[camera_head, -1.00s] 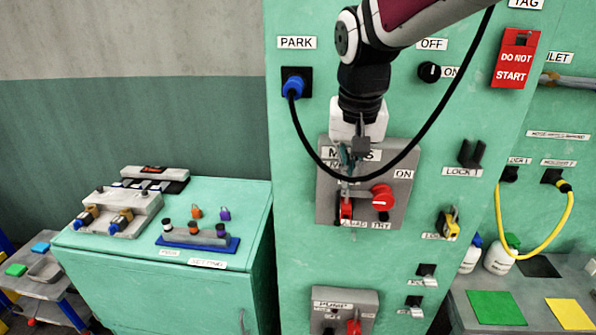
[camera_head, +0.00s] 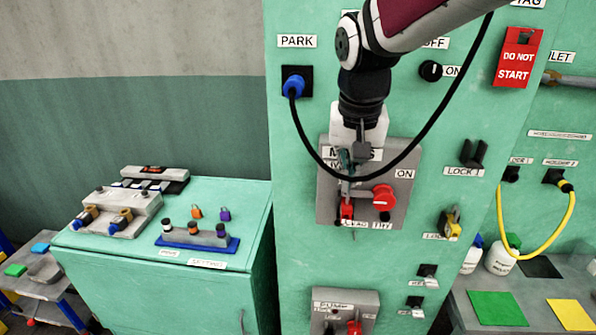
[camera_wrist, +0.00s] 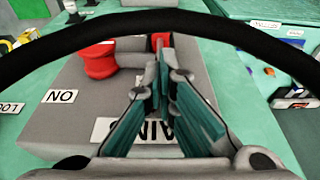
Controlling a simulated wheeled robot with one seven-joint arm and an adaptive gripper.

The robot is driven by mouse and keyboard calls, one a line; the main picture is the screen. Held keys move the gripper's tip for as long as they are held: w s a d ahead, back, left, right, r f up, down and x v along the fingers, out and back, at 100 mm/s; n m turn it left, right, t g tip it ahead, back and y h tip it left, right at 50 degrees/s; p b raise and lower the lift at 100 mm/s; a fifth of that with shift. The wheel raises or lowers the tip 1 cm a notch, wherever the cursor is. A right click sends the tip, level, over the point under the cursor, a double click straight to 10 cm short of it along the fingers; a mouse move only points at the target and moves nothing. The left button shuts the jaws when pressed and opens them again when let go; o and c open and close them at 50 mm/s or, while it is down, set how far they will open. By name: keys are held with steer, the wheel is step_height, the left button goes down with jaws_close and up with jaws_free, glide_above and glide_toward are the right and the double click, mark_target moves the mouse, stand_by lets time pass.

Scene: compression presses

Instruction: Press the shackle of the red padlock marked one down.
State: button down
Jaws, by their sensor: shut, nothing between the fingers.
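A red padlock (camera_head: 346,211) hangs at the lower left of the grey MAINS box (camera_head: 405,215), above the label strip. Its marking is too small to read. In the wrist view a red body (camera_wrist: 161,40), apparently this padlock, shows just past my fingertips. My gripper (camera_head: 346,188) points down in front of the box, directly above the padlock, with its fingers together and empty. It also shows in the wrist view (camera_wrist: 162,62). The fingers largely hide the shackle, and I cannot tell whether they touch it.
A red rotary knob (camera_head: 384,197) juts out right of the padlock and also shows in the wrist view (camera_wrist: 98,60). A black cable (camera_head: 425,132) loops across in front of the box, close to my gripper. A PUMP box (camera_head: 345,300) sits below.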

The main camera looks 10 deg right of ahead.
mark_target(347, 209)
steer(key=shift+f, duration=0.75)
stand_by(0.3)
steer(key=shift+s+p+v, duration=0.25)
steer(key=shift+p+v, duration=0.35)
steer(key=shift+v, duration=0.55)
steer(key=shift+s+p+v, duration=0.25)
steer(key=shift+p+v, duration=0.35)
steer(key=shift+v, duration=0.55)
steer(key=shift+a+f, duration=0.15)
steer(key=shift+f, duration=0.05)
steer(key=d+v, duration=0.1)
steer(key=v, duration=1)
steer(key=s+f+n+t+b, duration=0.2)
steer(key=s+f+n+t, duration=0.1)
steer(key=s+f, duration=0.8)
steer(key=s, duration=0.3)
steer(key=shift+s+n+y, duration=0.25)
steer(key=shift+n+y, duration=0.05)
steer(key=shift+y, duration=0.1)
